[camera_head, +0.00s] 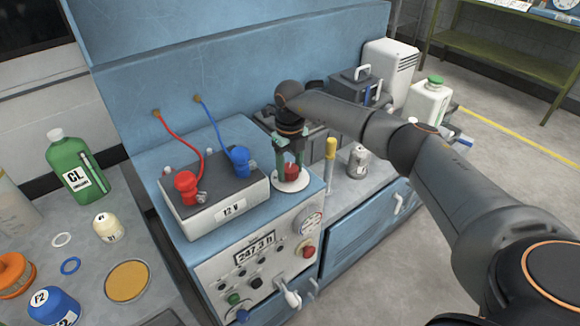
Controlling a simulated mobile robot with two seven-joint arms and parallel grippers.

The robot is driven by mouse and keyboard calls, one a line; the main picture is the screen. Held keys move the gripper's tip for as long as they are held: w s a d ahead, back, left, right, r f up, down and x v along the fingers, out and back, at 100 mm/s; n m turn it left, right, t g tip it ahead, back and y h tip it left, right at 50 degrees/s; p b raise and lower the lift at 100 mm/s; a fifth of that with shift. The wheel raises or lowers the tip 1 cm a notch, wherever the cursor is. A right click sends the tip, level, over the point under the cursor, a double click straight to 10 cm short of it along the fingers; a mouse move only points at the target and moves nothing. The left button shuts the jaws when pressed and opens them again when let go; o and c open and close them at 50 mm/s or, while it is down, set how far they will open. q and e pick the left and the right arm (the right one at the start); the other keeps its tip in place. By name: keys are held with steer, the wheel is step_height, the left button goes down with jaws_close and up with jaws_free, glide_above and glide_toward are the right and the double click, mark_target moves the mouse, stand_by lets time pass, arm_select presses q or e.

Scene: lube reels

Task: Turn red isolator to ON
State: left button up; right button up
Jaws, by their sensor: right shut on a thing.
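The red isolator (292,171) is a red knob on a round pale plate (291,184) on top of the blue bench unit, just right of the battery. My right gripper (291,168) reaches down over it from above, its green fingers on either side of the knob. The gripper is shut on the red isolator. The fingers partly hide the knob, and I cannot tell which position it points to. My left gripper is not in view.
A 12 V battery (222,208) with red and blue clamps stands left of the isolator. A yellow-handled tool (330,150) and a grey canister (357,162) stand close on the right. A panel reading 247.3 faces front. Bottles and rings lie on the left table.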

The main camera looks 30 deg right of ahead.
mark_target(290, 168)
stand_by(0.3)
steer(key=o, duration=1.4)
steer(key=shift+c, duration=0.2)
steer(key=shift+r, duration=0.1)
step_height(290, 168, up, 12)
steer(key=b, duration=0.1)
steer(key=shift+r, duration=0.2)
